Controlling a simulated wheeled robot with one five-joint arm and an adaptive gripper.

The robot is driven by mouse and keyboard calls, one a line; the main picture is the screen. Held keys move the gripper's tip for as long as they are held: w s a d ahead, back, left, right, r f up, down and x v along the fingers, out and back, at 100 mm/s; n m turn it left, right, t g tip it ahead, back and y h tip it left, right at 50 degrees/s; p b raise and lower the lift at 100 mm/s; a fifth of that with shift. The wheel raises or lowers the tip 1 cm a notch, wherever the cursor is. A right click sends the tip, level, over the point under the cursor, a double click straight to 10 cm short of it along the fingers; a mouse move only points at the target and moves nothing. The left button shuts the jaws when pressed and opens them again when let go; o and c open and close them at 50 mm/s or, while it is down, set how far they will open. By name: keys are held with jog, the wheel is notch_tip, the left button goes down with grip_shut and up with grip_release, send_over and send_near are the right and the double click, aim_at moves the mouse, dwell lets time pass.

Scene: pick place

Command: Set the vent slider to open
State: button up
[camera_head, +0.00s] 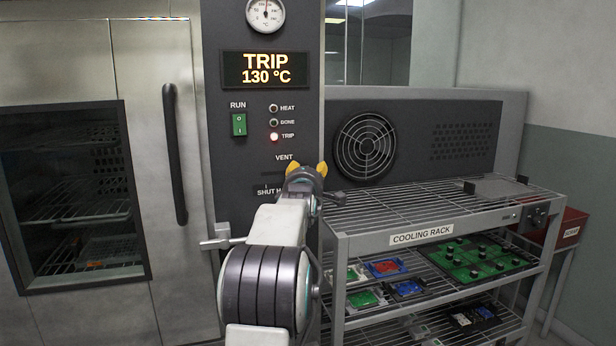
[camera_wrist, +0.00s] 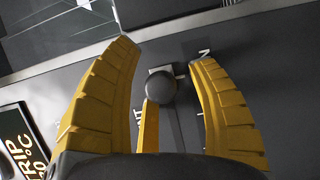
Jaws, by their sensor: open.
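The vent slider's dark round knob (camera_wrist: 161,84) shows in the wrist view, between the yellow fingers of my gripper (camera_wrist: 163,57). The fingers are spread apart around it, and I see a gap on both sides. A pale strip shows beside the knob, with partly hidden lettering near it. In the head view my gripper (camera_head: 306,170) is at the dark control panel (camera_head: 240,205), just below the VENT label (camera_head: 284,157). It hides the slider there. The SHUT label (camera_head: 268,191) is partly covered by my arm.
The oven door (camera_head: 155,90) is closed at the left, with a long dark handle (camera_head: 174,153) and a latch lever (camera_head: 222,237). A cooling rack (camera_head: 400,240) stands close at the right.

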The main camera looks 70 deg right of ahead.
jog(key=shift+a, duration=0.1)
jog(key=v, duration=1.1)
jog(key=shift+a, duration=0.35)
dwell(0.4)
